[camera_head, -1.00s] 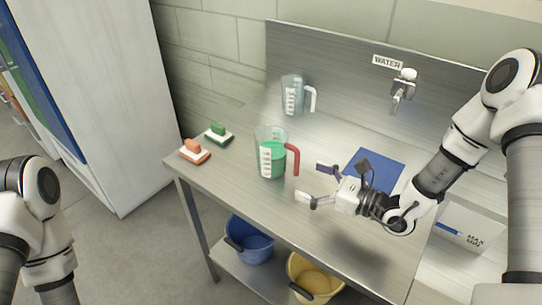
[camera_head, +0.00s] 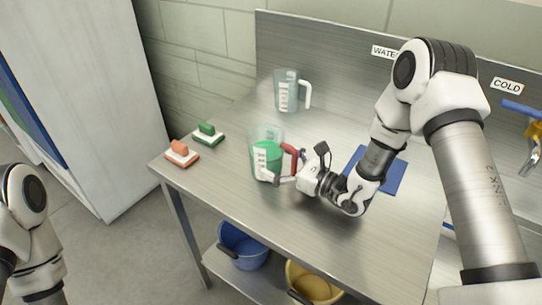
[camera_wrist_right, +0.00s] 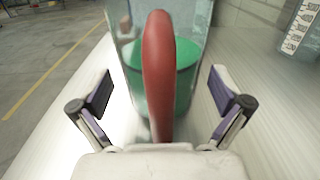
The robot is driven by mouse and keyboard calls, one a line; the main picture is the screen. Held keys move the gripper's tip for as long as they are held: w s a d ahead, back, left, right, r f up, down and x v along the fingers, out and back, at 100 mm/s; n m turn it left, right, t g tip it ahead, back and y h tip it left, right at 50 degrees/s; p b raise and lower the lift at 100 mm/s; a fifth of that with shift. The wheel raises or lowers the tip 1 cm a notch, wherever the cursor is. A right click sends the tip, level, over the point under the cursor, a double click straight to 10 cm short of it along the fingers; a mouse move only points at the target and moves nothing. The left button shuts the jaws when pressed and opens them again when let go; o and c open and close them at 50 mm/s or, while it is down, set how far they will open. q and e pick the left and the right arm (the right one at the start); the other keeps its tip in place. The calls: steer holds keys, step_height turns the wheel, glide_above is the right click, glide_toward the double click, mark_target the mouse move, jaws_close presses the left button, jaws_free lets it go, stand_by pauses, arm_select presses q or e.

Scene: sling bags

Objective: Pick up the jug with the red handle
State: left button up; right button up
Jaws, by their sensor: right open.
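The clear jug with green contents (camera_head: 266,157) stands upright on the steel table. Its red handle (camera_head: 290,156) faces my right gripper. My right gripper (camera_head: 288,168) is at the handle, coming from the right. In the right wrist view the red handle (camera_wrist_right: 158,75) stands upright between the two open fingers (camera_wrist_right: 165,98), with a gap visible on each side. The green contents (camera_wrist_right: 187,62) show behind it. My left arm shows at the left edge, but its gripper is out of view.
A second clear jug with a white handle (camera_head: 287,92) stands behind. An orange brush (camera_head: 181,153) and a green brush (camera_head: 208,134) lie at the left. A blue mat (camera_head: 391,180) lies behind my right arm. Blue (camera_head: 242,250) and yellow (camera_head: 314,281) buckets sit below.

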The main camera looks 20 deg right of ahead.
steer(key=shift+w+f, duration=0.1)
steer(key=c, duration=1.6)
steer(key=shift+c, duration=0.2)
